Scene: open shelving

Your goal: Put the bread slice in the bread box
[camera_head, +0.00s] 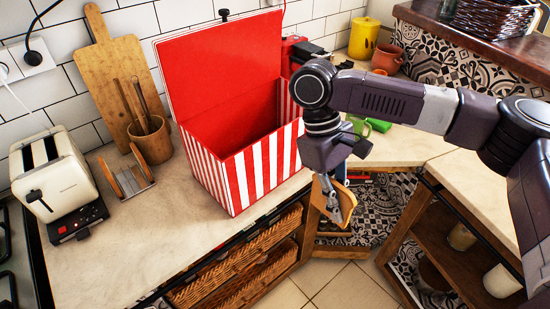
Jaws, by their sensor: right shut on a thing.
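The bread box (238,177) is red and white striped and stands on the counter in the middle. Its red lid (217,62) is up and its inside looks empty where I can see it. My right gripper (337,202) points down to the right of the box, beyond the counter's front edge. It is shut on the bread slice (347,208), a tan piece with a brown crust, partly hidden by the fingers. The slice is held in the air, apart from the box. My left gripper is not in view.
A cream toaster (57,182), a wooden rack (127,180) and a utensil holder (152,142) stand left of the box. A cutting board (107,72) leans on the wall. Wicker drawers (235,268) are below the counter.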

